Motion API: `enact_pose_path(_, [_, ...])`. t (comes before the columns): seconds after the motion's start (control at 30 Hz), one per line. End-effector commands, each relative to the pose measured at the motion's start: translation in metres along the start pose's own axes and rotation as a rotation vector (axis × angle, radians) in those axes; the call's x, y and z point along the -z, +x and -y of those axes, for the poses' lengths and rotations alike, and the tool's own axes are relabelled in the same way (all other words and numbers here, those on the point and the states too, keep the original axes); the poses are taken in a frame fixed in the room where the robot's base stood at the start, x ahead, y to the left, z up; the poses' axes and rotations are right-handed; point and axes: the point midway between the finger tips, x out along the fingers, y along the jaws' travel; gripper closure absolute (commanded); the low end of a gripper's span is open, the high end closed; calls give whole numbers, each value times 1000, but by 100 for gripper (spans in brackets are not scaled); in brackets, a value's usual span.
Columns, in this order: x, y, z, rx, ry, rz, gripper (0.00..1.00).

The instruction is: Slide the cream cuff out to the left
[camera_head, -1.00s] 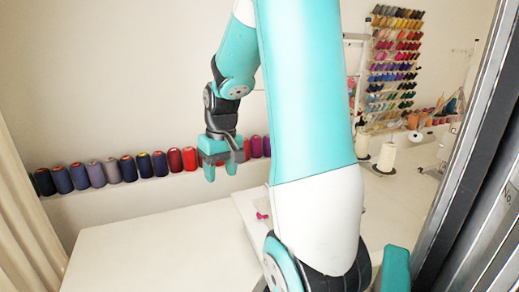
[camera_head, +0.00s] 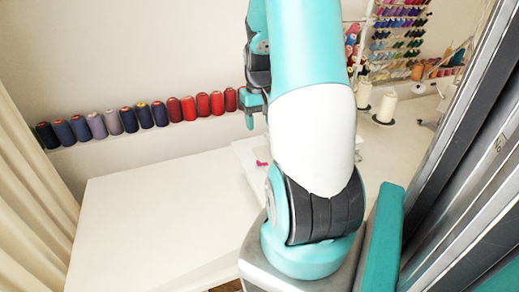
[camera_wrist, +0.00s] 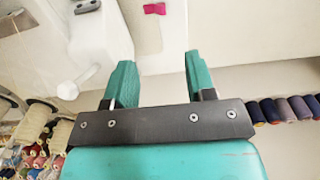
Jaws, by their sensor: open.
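I cannot make out the cream cuff in either view. In the head view, my gripper (camera_head: 250,118) hangs fingers down over the back of the white table (camera_head: 150,215), partly hidden behind my arm. In the wrist view, my gripper (camera_wrist: 161,58) shows two teal fingers spread apart with nothing between them. A pale flat surface (camera_wrist: 147,30) lies beyond the fingertips, with a small pink item (camera_wrist: 155,8) on it. The pink item also shows in the head view (camera_head: 262,163), right of and below the gripper. My arm hides much of the area behind it.
A row of thread spools (camera_head: 130,119) lines the back wall. White thread cones (camera_head: 386,108) stand at the right, below a rack of coloured spools (camera_head: 398,30). A dark metal frame (camera_head: 450,150) edges the right. The table's left part is clear.

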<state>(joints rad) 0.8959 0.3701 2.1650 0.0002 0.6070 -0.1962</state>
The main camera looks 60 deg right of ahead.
Motion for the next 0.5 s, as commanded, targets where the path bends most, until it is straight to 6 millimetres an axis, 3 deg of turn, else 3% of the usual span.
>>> enact_pose_path(0.5, [-1,103,0,1,0,5,49])
